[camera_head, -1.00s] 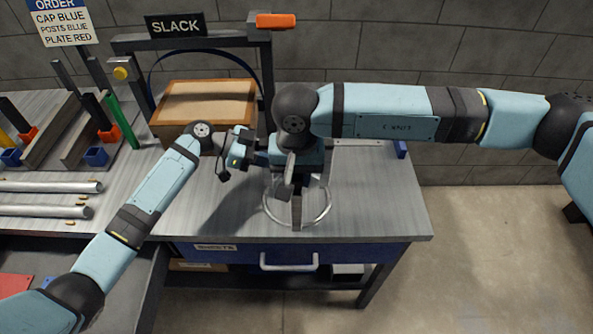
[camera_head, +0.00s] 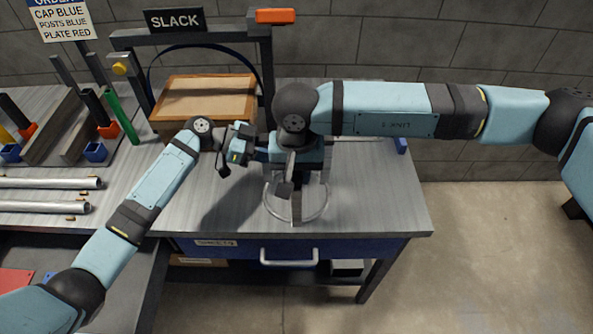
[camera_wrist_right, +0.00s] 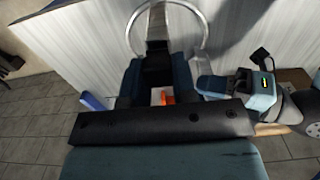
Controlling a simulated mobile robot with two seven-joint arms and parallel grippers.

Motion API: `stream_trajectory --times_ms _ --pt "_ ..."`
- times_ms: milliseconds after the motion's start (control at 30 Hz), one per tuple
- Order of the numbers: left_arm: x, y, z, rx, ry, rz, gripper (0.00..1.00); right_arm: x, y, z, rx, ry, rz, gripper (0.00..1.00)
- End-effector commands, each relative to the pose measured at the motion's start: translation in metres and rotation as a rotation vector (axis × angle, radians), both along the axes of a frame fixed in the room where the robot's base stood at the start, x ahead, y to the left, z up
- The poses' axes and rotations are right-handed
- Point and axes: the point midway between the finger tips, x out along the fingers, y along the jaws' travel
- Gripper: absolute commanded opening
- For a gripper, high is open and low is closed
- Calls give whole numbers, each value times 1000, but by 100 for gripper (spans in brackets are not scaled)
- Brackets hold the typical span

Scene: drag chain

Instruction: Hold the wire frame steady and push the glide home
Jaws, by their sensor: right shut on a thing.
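The wire frame (camera_head: 325,208) is a silver ring with thin legs near the front of the grey workbench. It also shows at the top of the right wrist view (camera_wrist_right: 205,25). My right gripper (camera_head: 297,188) points down over the frame from above. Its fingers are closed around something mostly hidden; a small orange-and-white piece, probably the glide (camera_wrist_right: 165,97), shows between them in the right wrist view. My left gripper (camera_head: 262,154) is at the frame's left side, close to the right gripper. Its fingertips are hidden, and I cannot tell whether it grips the frame.
A wooden box (camera_head: 208,105) stands behind, under a dark stand with a SLACK sign (camera_head: 175,19) and an orange block (camera_head: 276,16). Silver tubes (camera_head: 45,184) lie at left. A blue drawer (camera_head: 225,249) is below the bench's front edge.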

Motion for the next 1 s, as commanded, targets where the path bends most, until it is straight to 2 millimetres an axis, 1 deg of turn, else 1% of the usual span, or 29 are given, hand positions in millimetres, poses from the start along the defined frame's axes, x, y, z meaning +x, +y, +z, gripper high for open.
stream_trajectory --times_ms 267,1000 --pt "0 0 0 0 0 0 0 0 0 -1 0 0 0 4" --pt "0 0 0 0 0 0 0 0 0 -16 -1 0 0 4"
